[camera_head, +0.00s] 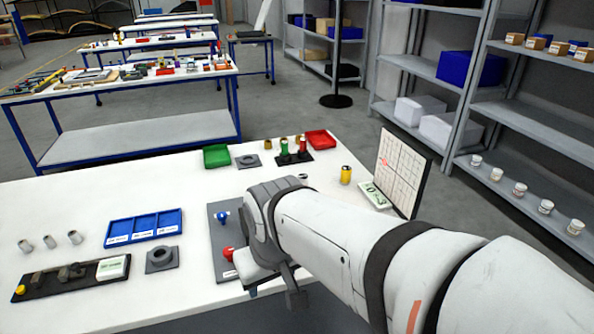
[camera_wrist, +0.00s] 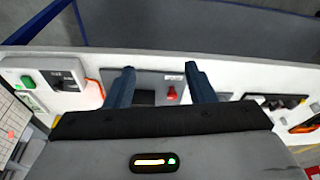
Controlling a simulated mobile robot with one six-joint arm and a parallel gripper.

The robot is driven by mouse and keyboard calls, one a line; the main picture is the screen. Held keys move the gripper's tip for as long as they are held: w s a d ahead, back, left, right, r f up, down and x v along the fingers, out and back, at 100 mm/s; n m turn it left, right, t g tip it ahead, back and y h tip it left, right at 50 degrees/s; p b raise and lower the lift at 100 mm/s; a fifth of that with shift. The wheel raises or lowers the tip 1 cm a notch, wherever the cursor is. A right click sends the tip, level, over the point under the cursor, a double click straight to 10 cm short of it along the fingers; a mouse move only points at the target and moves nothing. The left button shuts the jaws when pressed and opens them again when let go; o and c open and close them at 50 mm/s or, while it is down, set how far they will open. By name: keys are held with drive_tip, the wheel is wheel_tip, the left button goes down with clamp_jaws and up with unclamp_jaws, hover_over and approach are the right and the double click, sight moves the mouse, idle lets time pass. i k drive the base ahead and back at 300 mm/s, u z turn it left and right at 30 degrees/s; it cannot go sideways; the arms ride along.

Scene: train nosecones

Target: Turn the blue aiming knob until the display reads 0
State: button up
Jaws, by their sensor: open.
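The blue aiming knob (camera_head: 222,215) stands on a grey panel (camera_head: 216,238), with a red knob (camera_head: 228,254) nearer the front. The red knob also shows in the wrist view (camera_wrist: 172,95). A display (camera_head: 375,195) with dark digits sits at the foot of a gridded board (camera_head: 401,170); its reading is too small to be sure of. My gripper (camera_head: 272,293) is to the right of the knobs, near the table's front edge. Its two fingers (camera_wrist: 160,68) are apart with nothing held between them. I cannot make out the blue knob in the wrist view.
A blue divided tray (camera_head: 144,228) and a dark fixture (camera_head: 70,276) lie on the table's left side. A yellow cylinder (camera_head: 346,174) and a red tray (camera_head: 320,139) are at the back. Shelves (camera_head: 440,120) stand beyond on the right.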

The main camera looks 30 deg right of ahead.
sight(222, 217)
drive_tip(key=u, duration=0.05)
drive_tip(key=k, duration=1.15)
drive_tip(key=u, duration=0.35)
drive_tip(key=i, duration=1.75)
drive_tip(key=z, duration=0.7)
drive_tip(key=k, duration=0.7)
drive_tip(key=z, duration=0.15)
drive_tip(key=i, duration=0.8)
drive_tip(key=u, duration=0.1)
